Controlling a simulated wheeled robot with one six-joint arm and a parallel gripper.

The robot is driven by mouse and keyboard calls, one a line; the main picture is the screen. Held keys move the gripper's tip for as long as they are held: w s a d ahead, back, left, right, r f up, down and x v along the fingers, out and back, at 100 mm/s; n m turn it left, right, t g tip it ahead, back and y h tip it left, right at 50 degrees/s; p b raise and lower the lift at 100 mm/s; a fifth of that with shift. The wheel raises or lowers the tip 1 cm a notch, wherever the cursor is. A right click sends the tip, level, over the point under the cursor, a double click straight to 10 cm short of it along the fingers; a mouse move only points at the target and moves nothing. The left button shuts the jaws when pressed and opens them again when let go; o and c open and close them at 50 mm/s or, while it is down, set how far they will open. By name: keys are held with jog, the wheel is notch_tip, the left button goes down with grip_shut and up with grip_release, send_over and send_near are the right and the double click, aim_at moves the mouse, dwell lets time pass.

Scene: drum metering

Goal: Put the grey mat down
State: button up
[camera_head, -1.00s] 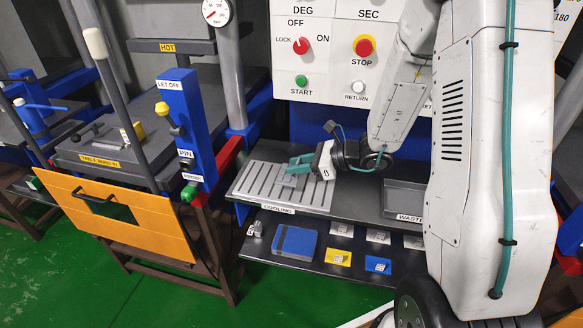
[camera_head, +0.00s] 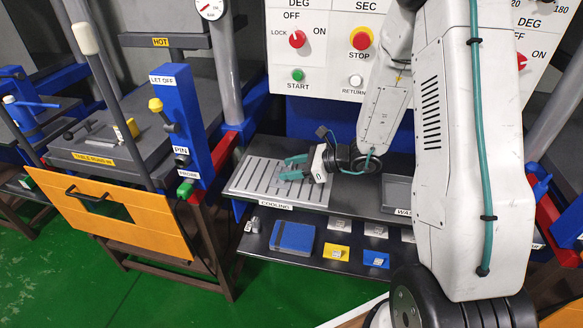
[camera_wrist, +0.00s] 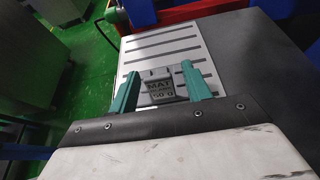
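The grey mat (camera_wrist: 162,88), marked MAT and 50 g, lies on the slotted cooling plate (camera_wrist: 160,46) in the wrist view. My gripper (camera_wrist: 158,76) has its two teal fingers spread on either side of the mat's labelled block. A gap shows by the left finger; the right finger is close to the block, and I cannot tell if it touches. In the head view my gripper (camera_head: 294,168) is low over the right part of the cooling plate (camera_head: 248,180), and the mat is hard to make out between the fingers.
A dark waste tray (camera_head: 398,192) is right of the cooling plate. A lower shelf holds a blue pad (camera_head: 293,237), a yellow tag (camera_head: 336,253) and several small blocks. A press with an orange guard (camera_head: 110,215) stands left. The control panel (camera_head: 325,50) rises behind.

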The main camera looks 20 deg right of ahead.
jog(key=shift+r, duration=0.15)
jog(key=v, duration=1.1)
jog(key=shift+s+d, duration=0.15)
jog(key=shift+s+d+r, duration=0.1)
jog(key=shift+s+r, duration=0.05)
jog(key=s+a+r+n+g+h, duration=0.2)
jog(key=s+a+r+n+g, duration=0.5)
jog(key=s+a+r+n, duration=0.55)
jog(key=s+d+r+n+h, duration=0.2)
jog(key=s+n+h, duration=0.2)
jog(key=s+n, duration=0.2)
jog(key=s+d+r+n+h, duration=0.2)
jog(key=s+r+n+h, duration=0.1)
jog(key=s+n, duration=0.3)
jog(key=shift+d+n+t+h, duration=0.3)
jog(key=shift+d+n+h, duration=0.1)
jog(key=shift+h, duration=0.5)
